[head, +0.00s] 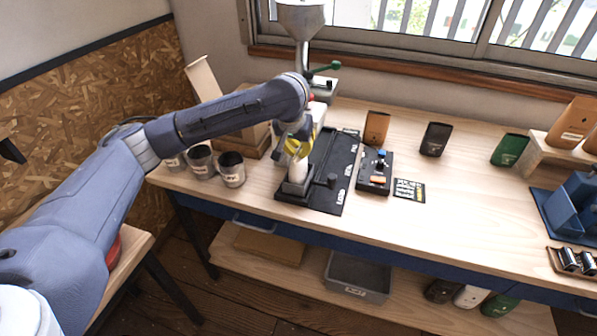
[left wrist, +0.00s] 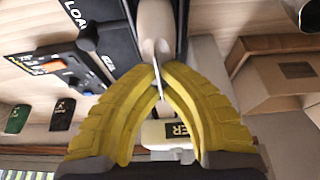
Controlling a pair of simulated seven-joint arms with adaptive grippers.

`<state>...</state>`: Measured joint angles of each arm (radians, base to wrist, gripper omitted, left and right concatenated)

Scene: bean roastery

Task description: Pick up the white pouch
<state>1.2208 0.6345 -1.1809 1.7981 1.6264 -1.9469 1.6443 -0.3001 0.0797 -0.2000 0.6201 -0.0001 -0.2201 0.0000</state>
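A white pouch (head: 299,169) stands upright in a dark holder (head: 292,188) at the front of a black labelled board (head: 327,192). In the left wrist view the pouch (left wrist: 157,22) shows pale, with its thin top edge toward the camera. My left gripper (head: 299,147) is above it with its yellow fingers pointing down. In the left wrist view the fingertips (left wrist: 158,66) close in on both sides of the thin top edge and pinch it. Another white pouch (head: 469,297) lies on the lower shelf. My right gripper is not in view.
Several metal cups (head: 232,169) stand left of the board. A cardboard box (head: 256,138) is behind them. A small black device (head: 375,172) sits right of the board. Brown (head: 376,128), black (head: 435,139) and green (head: 510,149) pouches stand at the back. The table's right middle is clear.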

